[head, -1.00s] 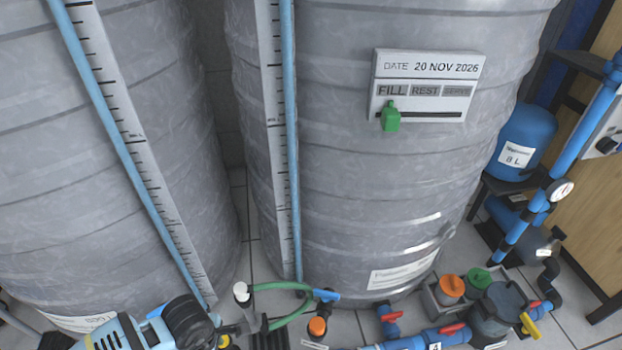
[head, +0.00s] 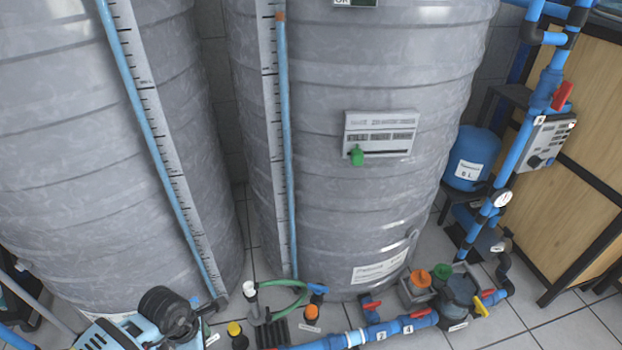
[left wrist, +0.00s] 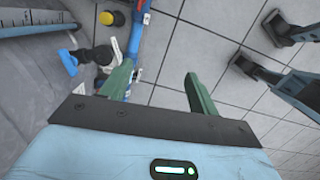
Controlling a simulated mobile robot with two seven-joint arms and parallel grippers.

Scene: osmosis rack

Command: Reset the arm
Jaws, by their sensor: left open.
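My left arm comes in from the lower left of the head view, in front of the left tank. In the left wrist view my left gripper (left wrist: 160,85) has its two green fingers spread apart with nothing between them, above the tiled floor. A blue pipe and a small fitting with a yellow cap (left wrist: 107,18) lie beyond the left finger, and I cannot tell how near they are. My right gripper shows in neither view.
Two large grey tanks (head: 350,215) stand behind. The right one bears a label panel with a green slider (head: 357,157). Blue pipes with red valve handles (head: 408,329) run along the floor at the front. A blue vessel (head: 473,155) and wooden panel (head: 570,150) stand right. Floor at lower right is clear.

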